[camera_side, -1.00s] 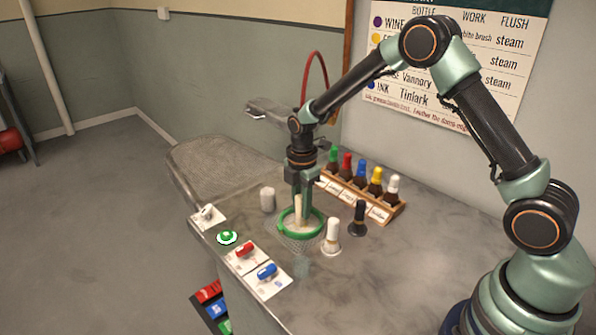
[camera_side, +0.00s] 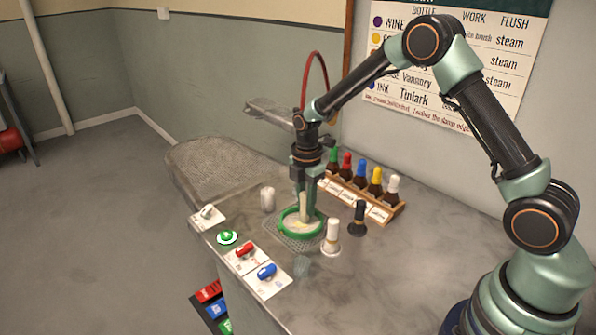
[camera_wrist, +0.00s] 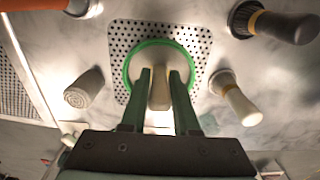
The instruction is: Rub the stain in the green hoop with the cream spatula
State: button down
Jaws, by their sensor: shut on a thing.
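The green hoop (camera_side: 287,230) lies on the perforated plate of the grey table. Pale cloth (camera_side: 291,222) fills it; I cannot make out the stain. My gripper (camera_side: 304,204) points down over the hoop and is shut on the cream spatula (camera_side: 303,209). The spatula's lower end is inside the hoop, at or close to the cloth. In the wrist view my gripper's two fingers (camera_wrist: 160,80) flank the spatula (camera_wrist: 160,95), and the hoop (camera_wrist: 128,68) surrounds its end; the contact point is hidden.
A white-handled brush (camera_side: 332,238) and a black-handled brush (camera_side: 358,218) stand close right of the hoop. A pale cylinder (camera_side: 267,199) stands to its left. A rack of bottles (camera_side: 385,212) is behind right. Red (camera_side: 245,250) and blue (camera_side: 267,272) switches sit in front.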

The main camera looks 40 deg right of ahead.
jog(key=shift+a+f, duration=0.15)
jog(key=shift+a, duration=0.85)
jog(key=shift+d, duration=1.1)
jog(key=shift+r, duration=3.1)
